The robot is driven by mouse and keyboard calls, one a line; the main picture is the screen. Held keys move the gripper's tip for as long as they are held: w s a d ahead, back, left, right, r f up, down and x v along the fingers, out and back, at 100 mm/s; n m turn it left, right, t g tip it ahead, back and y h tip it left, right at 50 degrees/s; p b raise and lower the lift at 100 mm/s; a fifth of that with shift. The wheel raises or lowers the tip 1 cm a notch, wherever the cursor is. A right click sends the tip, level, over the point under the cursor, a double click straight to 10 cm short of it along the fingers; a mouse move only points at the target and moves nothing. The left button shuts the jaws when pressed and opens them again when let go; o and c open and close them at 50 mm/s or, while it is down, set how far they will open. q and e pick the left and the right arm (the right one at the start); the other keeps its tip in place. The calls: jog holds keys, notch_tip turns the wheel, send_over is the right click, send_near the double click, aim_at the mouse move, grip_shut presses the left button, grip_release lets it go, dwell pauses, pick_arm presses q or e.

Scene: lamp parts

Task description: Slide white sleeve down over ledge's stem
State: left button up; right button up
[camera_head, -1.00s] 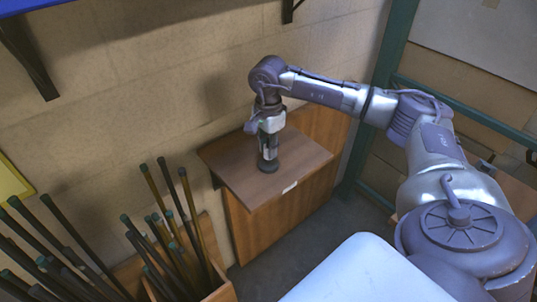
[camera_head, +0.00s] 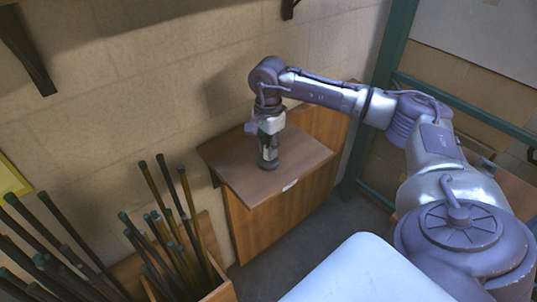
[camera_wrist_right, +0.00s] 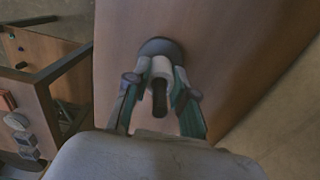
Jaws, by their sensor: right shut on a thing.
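My right gripper (camera_head: 268,150) points down over the wooden ledge (camera_head: 307,156) at the wall. It is shut on the white sleeve (camera_wrist_right: 161,67), with a finger on each side. In the right wrist view, the dark stem (camera_wrist_right: 159,101) sticks out of the sleeve's near end, so the sleeve is around the stem. The stem's dark round foot (camera_wrist_right: 160,46) shows on the ledge beyond the sleeve. I cannot tell whether the sleeve touches the foot. In the head view, the fingers mostly hide sleeve and stem. My left gripper is not in view.
Several dark rods with green tips stand in a wooden bin (camera_head: 222,292) at lower left, left of the ledge. A green metal frame (camera_head: 374,130) stands to the right. A white label (camera_head: 290,185) is on the ledge's front edge. The ledge around the foot is bare.

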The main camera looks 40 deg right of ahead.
jog(key=shift+f+b, duration=0.45)
dwell(2.2)
jog(key=o, duration=1)
jog(key=shift+c, duration=0.2)
jog(key=shift+r, duration=0.2)
notch_tip(320, 180, up, 12)
jog(key=shift+f, duration=0.2)
